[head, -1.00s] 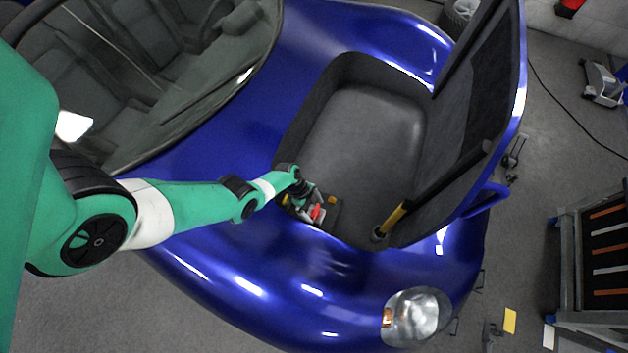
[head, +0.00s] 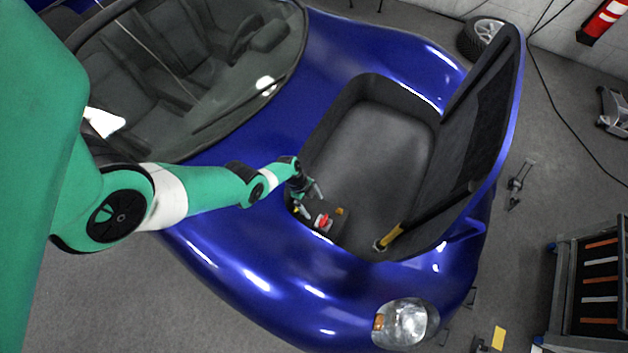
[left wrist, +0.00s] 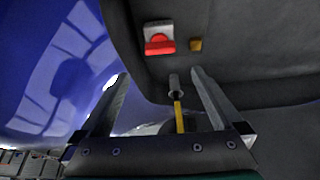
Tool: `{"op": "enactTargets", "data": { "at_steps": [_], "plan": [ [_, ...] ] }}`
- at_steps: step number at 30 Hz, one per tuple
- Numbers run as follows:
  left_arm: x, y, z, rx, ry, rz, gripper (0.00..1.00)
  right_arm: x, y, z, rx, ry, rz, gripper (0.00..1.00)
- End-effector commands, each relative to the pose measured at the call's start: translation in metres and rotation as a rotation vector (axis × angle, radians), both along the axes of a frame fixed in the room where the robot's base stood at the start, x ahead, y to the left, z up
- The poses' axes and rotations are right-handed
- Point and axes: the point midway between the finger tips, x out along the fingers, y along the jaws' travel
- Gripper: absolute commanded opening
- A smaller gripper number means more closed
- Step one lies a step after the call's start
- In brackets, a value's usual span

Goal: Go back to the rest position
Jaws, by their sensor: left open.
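My left gripper (head: 306,196) is open and empty over the near left corner of the blue car's (head: 235,235) open front compartment (head: 375,145). In the left wrist view its two fingers (left wrist: 160,88) stand wide apart, with nothing held between them. A red switch on a pale base (head: 324,221) sits just beyond the fingertips in the compartment; it also shows in the left wrist view (left wrist: 159,40). A small orange-brown block (left wrist: 196,44) is beside it. My right gripper is not in view.
The raised lid (head: 480,140) stands along the compartment's right side, with a yellow-and-black strut (head: 392,236) near its front. The windshield (head: 200,70) lies to the left. A slatted cart (head: 590,290) stands on the floor at right.

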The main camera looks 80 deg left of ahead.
Motion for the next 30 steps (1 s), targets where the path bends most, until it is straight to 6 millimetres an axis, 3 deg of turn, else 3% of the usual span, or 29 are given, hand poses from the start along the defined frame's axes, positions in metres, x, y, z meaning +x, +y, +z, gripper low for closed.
{"op": "enactTargets", "data": {
  "at_steps": [12, 14, 17, 20, 24, 26, 30],
  "plan": [
    [0.001, 0.001, 0.0, 0.002, -0.002, 0.0, 1.0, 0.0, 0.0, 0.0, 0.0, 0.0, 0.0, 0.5],
    [0.007, 0.005, 0.004, 0.015, -0.009, 0.003, 1.0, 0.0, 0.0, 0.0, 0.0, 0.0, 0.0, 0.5],
    [0.036, 0.024, 0.021, 0.07, -0.045, 0.02, 1.0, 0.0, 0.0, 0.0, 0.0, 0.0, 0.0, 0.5],
    [0.089, 0.052, 0.06, 0.161, -0.122, 0.056, 1.0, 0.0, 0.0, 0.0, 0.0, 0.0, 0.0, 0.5],
    [0.178, 0.077, 0.145, 0.277, -0.292, 0.134, 1.0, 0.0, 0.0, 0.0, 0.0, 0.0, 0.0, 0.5],
    [0.212, 0.079, 0.186, 0.308, -0.376, 0.168, 1.0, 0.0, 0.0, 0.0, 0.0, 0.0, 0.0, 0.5],
    [0.279, 0.067, 0.292, 0.344, -0.592, 0.246, 1.0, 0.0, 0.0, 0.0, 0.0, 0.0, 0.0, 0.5]
  ]
}}
